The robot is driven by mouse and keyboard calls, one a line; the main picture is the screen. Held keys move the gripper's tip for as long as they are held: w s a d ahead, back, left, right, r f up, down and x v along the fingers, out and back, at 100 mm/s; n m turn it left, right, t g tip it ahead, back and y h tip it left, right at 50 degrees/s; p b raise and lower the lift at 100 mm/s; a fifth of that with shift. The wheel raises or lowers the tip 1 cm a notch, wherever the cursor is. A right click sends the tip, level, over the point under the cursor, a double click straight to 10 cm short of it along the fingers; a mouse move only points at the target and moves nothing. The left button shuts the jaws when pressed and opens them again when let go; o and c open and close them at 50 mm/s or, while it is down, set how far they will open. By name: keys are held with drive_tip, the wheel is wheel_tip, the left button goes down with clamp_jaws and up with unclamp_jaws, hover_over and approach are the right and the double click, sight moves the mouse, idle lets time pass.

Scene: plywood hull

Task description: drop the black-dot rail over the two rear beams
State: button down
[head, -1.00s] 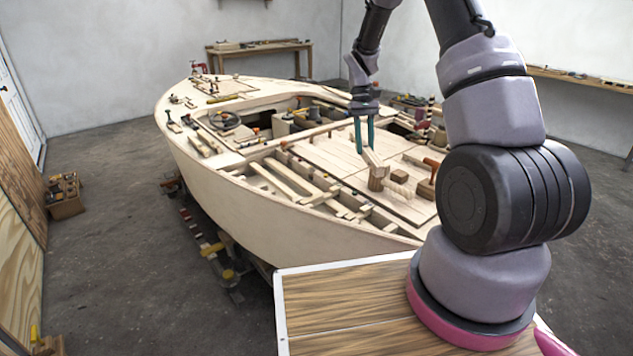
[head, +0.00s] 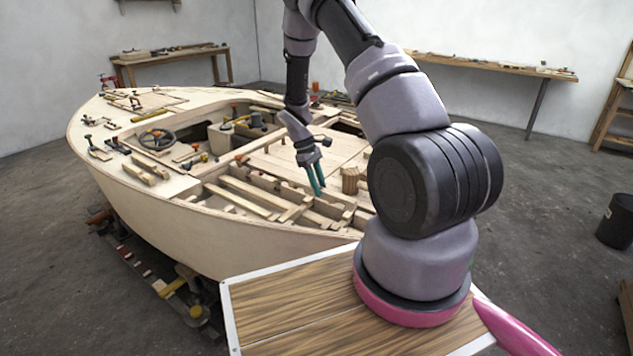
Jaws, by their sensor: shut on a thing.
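My gripper (head: 318,190) points down over the near open bay of the plywood hull, its teal fingers close together. It is shut on a pale wooden piece (head: 297,211), apparently the rail, which lies across the bay's framing in the picture. I cannot make out a black dot on it. Pale beams (head: 243,196) run lengthwise in this bay, with more short framing towards its right end. Which of them are the two rear beams is not clear. I cannot tell whether the held piece touches the beams or hangs just above them.
A round wooden post (head: 350,180) stands on the deck right of my gripper. Clamps and loose wood blocks (head: 147,173) lie on the left deck, near a steering wheel (head: 157,139). My arm hides the hull's right part.

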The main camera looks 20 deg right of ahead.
drive_tip(key=shift+f, duration=3.6)
drive_tip(key=shift+f, duration=0.95)
drive_tip(key=c, duration=0.6)
unclamp_jaws()
drive_tip(key=v, duration=1)
drive_tip(key=shift+w+a+r, duration=0.1)
drive_tip(key=shift+w+r, duration=0.1)
drive_tip(key=shift+r, duration=0.15)
